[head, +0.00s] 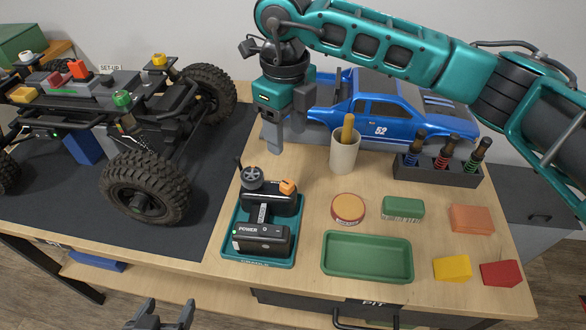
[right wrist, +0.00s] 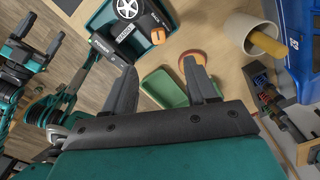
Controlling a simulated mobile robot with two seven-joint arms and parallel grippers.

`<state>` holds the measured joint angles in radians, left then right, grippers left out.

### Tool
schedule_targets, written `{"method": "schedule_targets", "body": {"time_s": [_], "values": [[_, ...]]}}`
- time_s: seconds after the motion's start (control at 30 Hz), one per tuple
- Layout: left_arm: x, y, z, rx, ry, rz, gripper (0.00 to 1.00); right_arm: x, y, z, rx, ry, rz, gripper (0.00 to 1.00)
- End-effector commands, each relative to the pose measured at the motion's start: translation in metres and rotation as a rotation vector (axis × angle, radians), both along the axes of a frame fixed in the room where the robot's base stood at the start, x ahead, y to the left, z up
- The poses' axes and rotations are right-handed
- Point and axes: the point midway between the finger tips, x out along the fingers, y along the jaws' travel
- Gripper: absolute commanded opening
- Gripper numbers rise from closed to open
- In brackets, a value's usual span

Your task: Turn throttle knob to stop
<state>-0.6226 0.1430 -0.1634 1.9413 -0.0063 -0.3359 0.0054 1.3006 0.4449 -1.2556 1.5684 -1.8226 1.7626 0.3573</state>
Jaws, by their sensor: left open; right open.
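A dark handheld transmitter (head: 262,232) stands upright in a teal tray (head: 284,263) on the wooden bench. Its base reads POWER. A grey wheel (head: 252,178) is at its upper left and an orange knob (head: 287,187) at its upper right; I take this orange part as the throttle knob. The knob also shows in the right wrist view (right wrist: 158,36). My right gripper (head: 285,122) is open and empty above the bench, behind the transmitter, not touching it. My left gripper (head: 162,316) is open and empty at the bottom edge, in front of the bench.
A crawler chassis (head: 140,125) stands on a dark mat (head: 75,215) at left. A beige cup (head: 345,152), a blue car body (head: 385,112) and a shock stand (head: 440,173) are at the back. A green tray (head: 367,276) is right of the transmitter.

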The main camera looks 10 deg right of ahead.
Motion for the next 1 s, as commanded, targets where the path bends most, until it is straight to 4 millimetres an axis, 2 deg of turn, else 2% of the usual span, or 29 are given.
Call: {"method": "schedule_targets", "body": {"time_s": [0.17,0.4,0.6,0.8,1.0], "values": [[-0.001,0.000,0.000,0.000,0.003,0.001,0.74,-0.001,-0.001,-0.023,-0.003,0.005,0.000,0.57],[-0.003,0.000,0.000,0.001,0.007,0.001,0.74,-0.002,0.000,-0.074,-0.001,0.007,0.000,0.57],[-0.003,0.000,0.001,0.001,0.007,0.001,0.74,-0.001,0.001,-0.108,0.001,0.005,0.002,0.57],[-0.003,0.001,0.001,0.001,0.007,0.001,0.74,-0.001,0.001,-0.124,0.003,0.003,0.001,0.57],[-0.003,0.000,0.001,0.001,0.007,0.001,0.74,-0.001,0.001,-0.127,0.003,0.001,0.002,0.57]]}}
